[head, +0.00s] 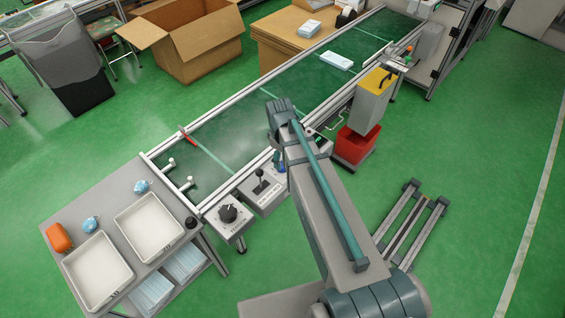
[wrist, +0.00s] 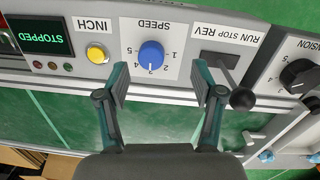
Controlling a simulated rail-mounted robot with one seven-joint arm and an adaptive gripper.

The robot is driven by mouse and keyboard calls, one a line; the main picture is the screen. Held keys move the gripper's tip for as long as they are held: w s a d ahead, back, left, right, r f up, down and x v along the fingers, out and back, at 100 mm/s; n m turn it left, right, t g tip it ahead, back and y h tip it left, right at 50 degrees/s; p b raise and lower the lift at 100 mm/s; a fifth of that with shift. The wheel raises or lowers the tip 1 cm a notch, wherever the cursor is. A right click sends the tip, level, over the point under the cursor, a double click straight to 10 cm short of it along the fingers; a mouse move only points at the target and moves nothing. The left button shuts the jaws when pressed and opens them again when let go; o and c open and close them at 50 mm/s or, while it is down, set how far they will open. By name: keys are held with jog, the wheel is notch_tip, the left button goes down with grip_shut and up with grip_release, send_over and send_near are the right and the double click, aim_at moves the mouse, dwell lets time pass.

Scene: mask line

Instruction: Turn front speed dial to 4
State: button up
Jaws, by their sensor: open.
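The speed dial is a round blue knob (wrist: 151,55) on the grey panel in the wrist view, under an upside-down SPEED label. Printed digits from 1 to 5 surround it, also upside down; I cannot clearly tell which one it points to. My gripper (wrist: 160,83) is open and empty. Its two teal fingers stand apart, one to each side of the dial in the picture, with the tips a little below it. No contact with the dial shows.
Beside the dial are a yellow INCH button (wrist: 96,54), a display (wrist: 40,36) reading STOPPED, and the RUN STOP REV lever (wrist: 242,97), close to the right finger. A black tension knob (wrist: 300,75) is farther right. The green conveyor belt (head: 225,135) runs behind the controls.

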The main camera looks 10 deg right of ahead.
jog(key=shift+n+t, duration=0.3)
jog(key=f, duration=0.2)
jog(key=w+f+p, duration=0.1)
jog(key=f, duration=0.2)
jog(key=w+f, duration=0.1)
jog(key=f, duration=0.1)
jog(key=shift+w+f+p, duration=0.2)
jog(key=shift+f+p, duration=0.15)
jog(key=c, duration=1.1)
jog(key=shift+c, duration=0.2)
